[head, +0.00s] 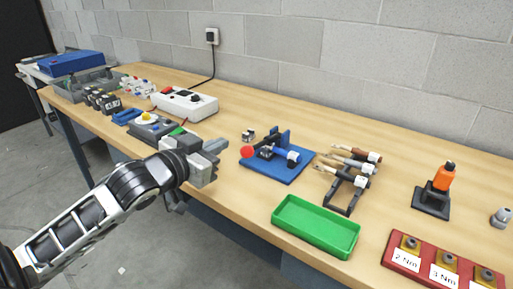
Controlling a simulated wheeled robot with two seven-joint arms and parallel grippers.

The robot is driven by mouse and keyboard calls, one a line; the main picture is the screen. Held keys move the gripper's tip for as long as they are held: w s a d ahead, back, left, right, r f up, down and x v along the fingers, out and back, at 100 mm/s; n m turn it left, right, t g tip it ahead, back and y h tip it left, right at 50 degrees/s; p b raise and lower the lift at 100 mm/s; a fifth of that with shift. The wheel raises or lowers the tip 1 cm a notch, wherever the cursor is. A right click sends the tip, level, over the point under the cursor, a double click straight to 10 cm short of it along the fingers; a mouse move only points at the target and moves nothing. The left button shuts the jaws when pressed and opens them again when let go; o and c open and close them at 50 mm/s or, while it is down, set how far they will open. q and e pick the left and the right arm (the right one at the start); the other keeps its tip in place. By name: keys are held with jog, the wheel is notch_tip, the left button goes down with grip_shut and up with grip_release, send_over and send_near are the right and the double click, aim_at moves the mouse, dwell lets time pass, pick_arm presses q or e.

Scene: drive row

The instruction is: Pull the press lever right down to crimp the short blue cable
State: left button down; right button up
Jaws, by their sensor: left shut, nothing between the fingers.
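The press stands on a blue base plate (262,170) near the middle of the bench, with a dark blue upright (284,140). A red ball knob (246,152), which looks like the lever's end, sits at the press's left side; the rest of the lever is hard to make out. A short blue cable (281,152) with a pale end lies at the press, its inner end hidden. My left gripper (217,150) is shut and empty, a little left of the red knob and apart from it. My right gripper is not in view.
Right of the press stands a black rack (340,205) with several tools. A green tray (310,238) lies at the front edge. A red torque block (415,265) and orange-handled tool (444,178) stand further right. A white power box (190,103) is behind left.

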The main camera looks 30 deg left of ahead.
pick_arm(q)
jog(key=w+f, duration=0.5)
jog(key=w, duration=0.4)
jog(key=shift+w+a+f, duration=0.15)
jog(key=shift+w+f, duration=0.05)
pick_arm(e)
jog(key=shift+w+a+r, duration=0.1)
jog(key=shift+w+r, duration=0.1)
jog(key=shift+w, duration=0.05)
pick_arm(q)
jog(key=shift+f, duration=0.1)
